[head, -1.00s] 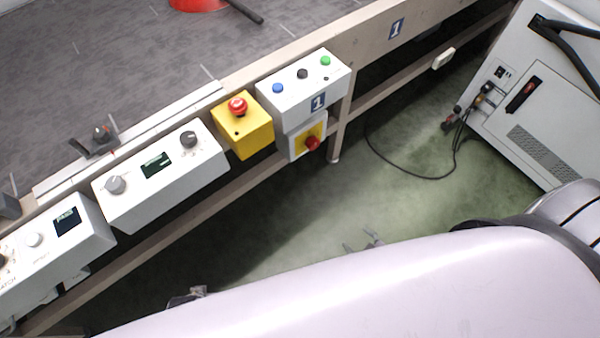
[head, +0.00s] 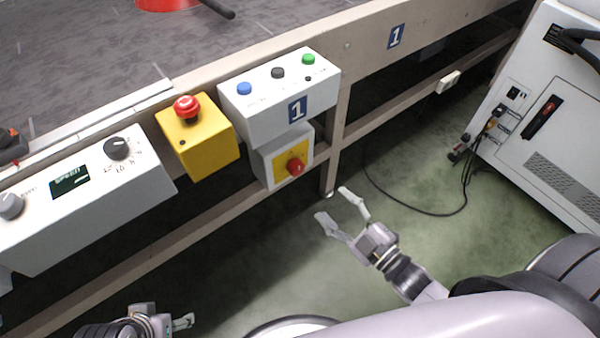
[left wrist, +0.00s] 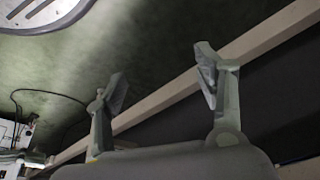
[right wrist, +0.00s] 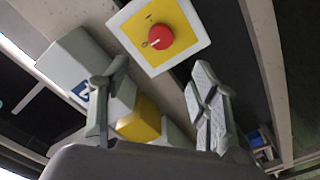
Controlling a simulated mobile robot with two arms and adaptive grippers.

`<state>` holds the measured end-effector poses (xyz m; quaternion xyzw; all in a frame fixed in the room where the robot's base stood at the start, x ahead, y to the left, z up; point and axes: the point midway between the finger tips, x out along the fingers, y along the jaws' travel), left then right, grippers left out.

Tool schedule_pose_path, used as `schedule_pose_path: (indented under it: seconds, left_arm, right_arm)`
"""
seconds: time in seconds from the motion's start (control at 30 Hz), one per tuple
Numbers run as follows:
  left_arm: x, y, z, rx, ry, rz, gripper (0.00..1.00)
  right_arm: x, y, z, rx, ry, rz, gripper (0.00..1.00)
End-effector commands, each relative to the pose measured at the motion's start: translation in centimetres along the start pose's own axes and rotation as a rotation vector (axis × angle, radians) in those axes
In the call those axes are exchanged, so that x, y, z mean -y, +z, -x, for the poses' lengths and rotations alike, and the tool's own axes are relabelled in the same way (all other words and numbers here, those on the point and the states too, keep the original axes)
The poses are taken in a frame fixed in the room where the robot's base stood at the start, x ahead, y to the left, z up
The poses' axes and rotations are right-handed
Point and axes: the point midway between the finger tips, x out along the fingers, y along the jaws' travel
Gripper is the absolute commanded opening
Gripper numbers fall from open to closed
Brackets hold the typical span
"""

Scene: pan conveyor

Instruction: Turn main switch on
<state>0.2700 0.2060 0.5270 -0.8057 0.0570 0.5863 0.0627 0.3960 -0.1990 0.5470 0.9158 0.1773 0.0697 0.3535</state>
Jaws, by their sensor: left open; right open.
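The main switch (head: 296,166) is a red rotary knob on a yellow plate, on the side of a white box below the control box marked 1. It also shows in the right wrist view (right wrist: 160,37), beyond the fingertips. My right gripper (head: 338,208) is open and empty, below and to the right of the switch and apart from it. In the right wrist view its fingers stand apart (right wrist: 160,85). My left gripper (head: 185,321) is at the bottom left of the head view, partly cut off. In the left wrist view its fingers are spread with nothing between them (left wrist: 160,75).
A yellow box with a red emergency button (head: 187,107) hangs left of the switch. The white control box (head: 262,112) has blue, black and green buttons. A table leg (head: 334,150) stands just right of the switch. A white cabinet (head: 560,110) with cables is at right; green floor lies between.

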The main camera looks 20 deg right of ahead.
Motion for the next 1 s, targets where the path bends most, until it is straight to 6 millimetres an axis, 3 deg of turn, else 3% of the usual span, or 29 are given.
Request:
schedule_pose_path:
  seconds: [0.1, 0.5, 0.7, 1.0]
  left_arm:
    - [-0.1, -0.4, -0.6, -0.023, 0.001, -0.001, 0.63]
    - [-1.1, -8.3, -0.6, -0.38, 0.02, -0.012, 0.63]
    - [-1.3, -10.5, 0.0, -0.482, 0.025, -0.014, 0.63]
    - [-1.4, -11.0, 0.3, -0.509, 0.026, -0.014, 0.63]
  right_arm:
    - [0.0, 0.1, -2.9, -0.003, 0.003, 0.0, 0.56]
    - [0.1, 0.1, -11.1, 0.0, 0.001, -0.001, 0.56]
    - [0.1, 0.2, -13.0, 0.002, 0.0, -0.002, 0.56]
    - [0.1, 0.1, -13.5, 0.002, -0.001, -0.002, 0.56]
